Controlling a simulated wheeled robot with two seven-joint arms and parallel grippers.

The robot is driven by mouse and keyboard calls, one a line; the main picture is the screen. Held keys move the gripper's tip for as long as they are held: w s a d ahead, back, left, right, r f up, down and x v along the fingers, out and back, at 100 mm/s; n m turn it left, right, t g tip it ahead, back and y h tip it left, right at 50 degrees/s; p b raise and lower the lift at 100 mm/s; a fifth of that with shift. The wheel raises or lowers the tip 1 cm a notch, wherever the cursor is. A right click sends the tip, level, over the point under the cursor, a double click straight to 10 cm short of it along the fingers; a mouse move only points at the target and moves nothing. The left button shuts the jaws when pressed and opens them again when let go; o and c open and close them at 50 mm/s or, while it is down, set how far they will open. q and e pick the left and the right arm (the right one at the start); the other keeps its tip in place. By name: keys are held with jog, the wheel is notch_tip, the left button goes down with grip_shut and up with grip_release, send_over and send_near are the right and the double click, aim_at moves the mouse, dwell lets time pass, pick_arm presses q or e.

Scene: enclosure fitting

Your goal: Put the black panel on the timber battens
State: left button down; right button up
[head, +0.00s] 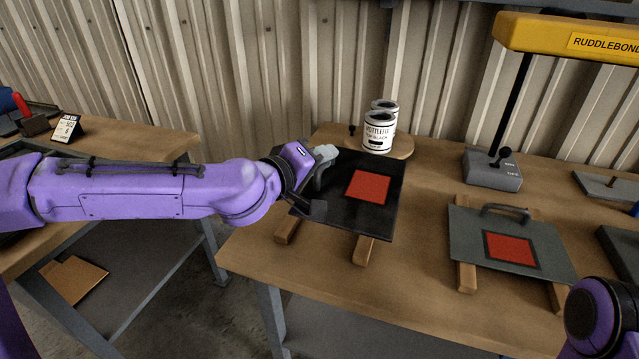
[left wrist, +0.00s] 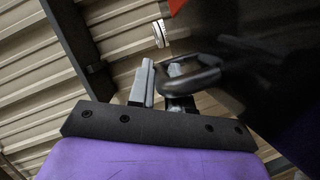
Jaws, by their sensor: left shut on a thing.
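The black panel (head: 337,193), with a red square on its face, is over two timber battens (head: 364,250) on the middle table. The batten ends stick out past its front edge. I cannot tell whether the panel touches them. My left gripper (head: 322,165) is at the panel's left side. In the left wrist view, my left gripper (left wrist: 163,88) is shut on the panel's dark loop handle (left wrist: 192,76). The panel (left wrist: 255,70) fills the right of that view. My right gripper is not in view.
A grey panel (head: 465,235) with a red square rests on two other battens at right. White cans (head: 378,133) stand behind the black panel. A grey switch box (head: 492,171) and a yellow beam (head: 570,40) are at the back right. The table front is clear.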

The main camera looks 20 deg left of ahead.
pick_arm(q)
jog(key=w+a+f, duration=0.3)
jog(key=w+a+f+b, duration=0.1)
jog(key=w+a+f, duration=0.3)
jog(key=shift+a+f, duration=0.15)
jog(key=shift+f, duration=0.15)
jog(key=shift+w+a+f, duration=0.1)
jog(key=shift+a+f, duration=0.1)
jog(key=shift+f, duration=0.1)
notch_tip(320, 180, down, 3)
jog(key=shift+r+b, duration=0.15)
jog(key=shift+b, duration=0.65)
jog(key=shift+w+a+f, duration=0.1)
jog(key=shift+f, duration=0.15)
jog(key=shift+f, duration=0.1)
jog(key=c, duration=1.1)
grip_release()
jog(key=shift+f, duration=0.1)
